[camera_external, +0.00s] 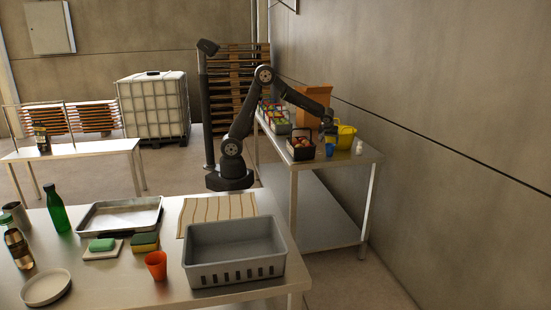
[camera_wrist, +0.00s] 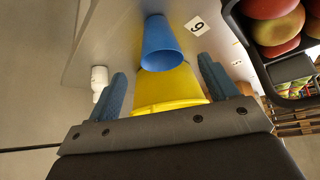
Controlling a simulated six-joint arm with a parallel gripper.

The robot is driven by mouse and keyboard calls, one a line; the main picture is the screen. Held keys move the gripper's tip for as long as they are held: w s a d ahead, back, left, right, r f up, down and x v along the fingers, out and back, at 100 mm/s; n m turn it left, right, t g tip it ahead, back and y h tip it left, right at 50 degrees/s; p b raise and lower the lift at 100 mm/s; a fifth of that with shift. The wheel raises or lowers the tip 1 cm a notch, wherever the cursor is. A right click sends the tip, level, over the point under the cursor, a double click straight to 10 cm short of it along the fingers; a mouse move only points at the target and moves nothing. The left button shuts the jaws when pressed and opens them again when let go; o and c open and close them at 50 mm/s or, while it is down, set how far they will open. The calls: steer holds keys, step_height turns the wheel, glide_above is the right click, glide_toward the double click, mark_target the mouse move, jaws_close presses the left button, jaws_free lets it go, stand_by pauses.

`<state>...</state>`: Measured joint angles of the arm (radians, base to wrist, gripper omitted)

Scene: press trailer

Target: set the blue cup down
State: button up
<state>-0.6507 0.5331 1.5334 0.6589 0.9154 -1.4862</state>
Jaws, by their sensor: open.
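The blue cup (camera_external: 329,149) stands upright on the steel side table, in front of the yellow bucket (camera_external: 345,138). In the wrist view the blue cup (camera_wrist: 161,42) shows its open rim towards the camera, with the yellow bucket (camera_wrist: 165,90) partly behind it. My gripper (camera_external: 328,137) hangs just above the cup, pointing down. In the wrist view my gripper (camera_wrist: 161,72) has its two blue fingers spread wide apart, with nothing held between them. The cup appears beyond the fingertips, apart from both.
A black crate of round fruit (camera_external: 301,148) stands left of the cup. A small white bottle (camera_external: 359,147) stands to the right. A number card (camera_wrist: 195,26) lies near the cup. An orange-brown box (camera_external: 312,100) stands behind. The wall borders the table's right side.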

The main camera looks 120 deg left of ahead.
mark_target(330, 149)
steer(key=v, duration=0.2)
steer(key=shift+d+r, duration=0.15)
steer(key=shift+r, duration=0.05)
steer(key=x, duration=1.2)
steer(key=shift+r, duration=1.7)
